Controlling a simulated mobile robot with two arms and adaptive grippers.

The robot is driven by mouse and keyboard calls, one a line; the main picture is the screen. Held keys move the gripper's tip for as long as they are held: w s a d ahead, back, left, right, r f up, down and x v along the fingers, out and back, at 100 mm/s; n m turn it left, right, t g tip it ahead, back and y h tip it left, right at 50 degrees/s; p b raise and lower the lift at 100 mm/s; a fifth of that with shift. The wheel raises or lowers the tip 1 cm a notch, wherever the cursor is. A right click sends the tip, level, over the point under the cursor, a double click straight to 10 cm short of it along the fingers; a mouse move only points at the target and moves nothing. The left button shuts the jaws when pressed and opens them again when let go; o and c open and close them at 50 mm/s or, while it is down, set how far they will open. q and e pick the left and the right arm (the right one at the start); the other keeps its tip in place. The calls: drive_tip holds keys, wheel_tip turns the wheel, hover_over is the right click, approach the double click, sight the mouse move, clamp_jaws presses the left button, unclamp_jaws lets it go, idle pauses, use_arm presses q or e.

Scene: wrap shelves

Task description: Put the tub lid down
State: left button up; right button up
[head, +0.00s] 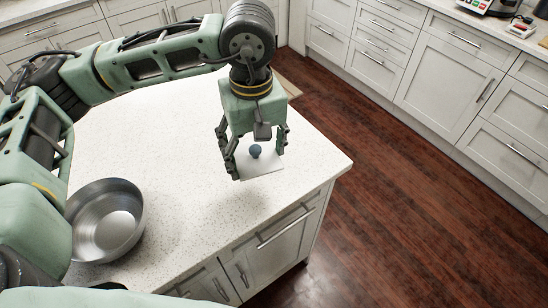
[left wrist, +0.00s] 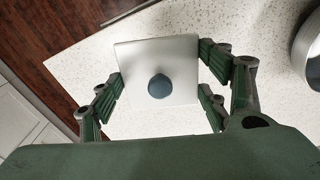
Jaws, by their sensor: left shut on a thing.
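The tub lid (head: 262,168) is a thin, pale square plate with a round dark blue knob (head: 255,151) in its middle. My left gripper (head: 259,162) points down over the counter, with its fingers on opposite sides of the lid, shut on it. In the left wrist view the lid (left wrist: 185,58) lies between the fingers, with the knob (left wrist: 159,86) facing the camera. The lid seems to be a little above the counter; the exact gap cannot be told. No tub is visible. My right gripper is not in view.
The speckled white counter (head: 165,135) is bare around the lid; its corner is close on the right. An empty metal bowl (head: 120,192) stands at the left front. A dark wood floor (head: 390,200) separates it from drawers and cabinets (head: 447,70).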

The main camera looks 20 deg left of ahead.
sight(273, 156)
use_arm(q)
drive_tip(key=d+n, duration=0.1)
drive_tip(key=n, duration=0.1)
drive_tip(key=w+d+n, duration=0.1)
drive_tip(key=d+n, duration=0.1)
drive_tip(key=shift+d+f+n, duration=0.1)
drive_tip(key=shift+n, duration=0.3)
drive_tip(key=d+n+b, duration=0.1)
drive_tip(key=d+n, duration=0.4)
drive_tip(key=n, duration=0.7)
drive_tip(key=w+a+f+p, duration=0.1)
drive_tip(key=w+a+f, duration=0.2)
drive_tip(key=a, duration=0.1)
drive_tip(key=w+a+f+p, duration=0.1)
drive_tip(key=w+a+f, duration=0.2)
drive_tip(key=w, duration=0.1)
drive_tip(key=shift+w+a+f+p, duration=0.1)
drive_tip(key=shift+a+f+p, duration=0.2)
drive_tip(key=shift+a+f, duration=0.1)
wheel_tip(273, 156, down, 4)
drive_tip(key=shift+r+p, duration=0.1)
drive_tip(key=shift+p, duration=0.65)
drive_tip(key=shift+f, duration=0.25)
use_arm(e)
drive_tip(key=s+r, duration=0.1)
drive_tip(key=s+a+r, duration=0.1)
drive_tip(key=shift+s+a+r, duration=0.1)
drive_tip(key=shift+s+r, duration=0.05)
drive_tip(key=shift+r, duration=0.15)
